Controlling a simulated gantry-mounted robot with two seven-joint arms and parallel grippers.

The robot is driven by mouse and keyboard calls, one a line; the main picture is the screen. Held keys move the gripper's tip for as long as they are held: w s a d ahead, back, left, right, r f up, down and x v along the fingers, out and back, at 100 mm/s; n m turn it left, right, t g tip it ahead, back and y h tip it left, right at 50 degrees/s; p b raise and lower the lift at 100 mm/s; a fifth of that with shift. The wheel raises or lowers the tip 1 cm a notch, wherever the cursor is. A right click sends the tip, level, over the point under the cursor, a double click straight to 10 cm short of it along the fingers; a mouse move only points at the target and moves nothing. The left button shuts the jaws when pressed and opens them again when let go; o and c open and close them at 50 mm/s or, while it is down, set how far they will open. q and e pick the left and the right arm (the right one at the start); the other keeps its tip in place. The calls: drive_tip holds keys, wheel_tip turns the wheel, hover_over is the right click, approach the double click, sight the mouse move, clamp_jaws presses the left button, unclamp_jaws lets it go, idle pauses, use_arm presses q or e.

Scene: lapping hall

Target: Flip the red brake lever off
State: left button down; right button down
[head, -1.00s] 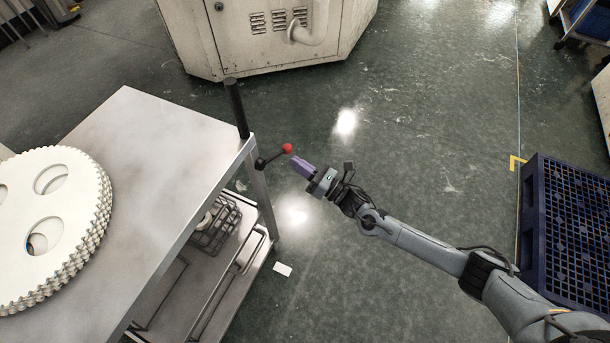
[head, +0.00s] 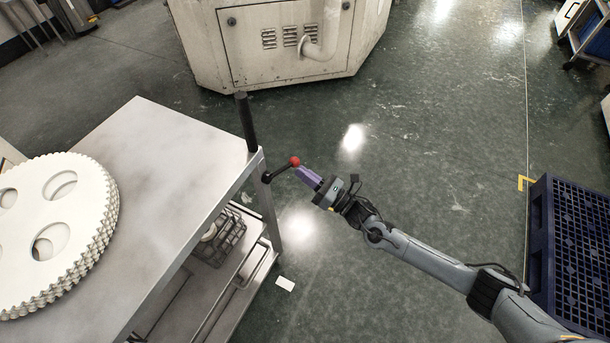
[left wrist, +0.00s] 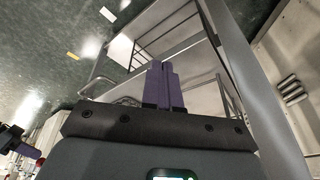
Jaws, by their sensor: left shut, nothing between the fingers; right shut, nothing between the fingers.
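The brake lever (head: 281,170) is a short black arm with a red ball (head: 295,161) at its end. My right gripper (head: 304,174) has purple fingers, shut and empty. Its tips are right at the lower right side of the ball; I cannot tell whether they touch. My left gripper (left wrist: 163,85) shows only in the left wrist view, its purple fingers shut and empty, with the cart's frame behind it.
The cart's steel top (head: 165,150) carries stacked white toothed discs (head: 85,215). A black upright handle (head: 245,120) rises at its corner. A wire basket (head: 222,240) sits on the lower shelf. A blue pallet (head: 575,245) stands right, a cream machine (head: 285,70) behind.

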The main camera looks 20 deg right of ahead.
drive_tip(key=shift+w+r, duration=0.1)
drive_tip(key=shift+r, duration=0.05)
wheel_tip(320, 180, up, 7)
drive_tip(key=w+d+n+g+y+p, duration=0.1)
drive_tip(key=n+y+p, duration=0.1)
drive_tip(key=n+p, duration=0.2)
drive_tip(key=shift+d+n+g+y, duration=0.25)
drive_tip(key=shift+n+g+y, duration=0.05)
drive_tip(key=shift+n, duration=1.2)
drive_tip(key=shift+r, duration=0.15)
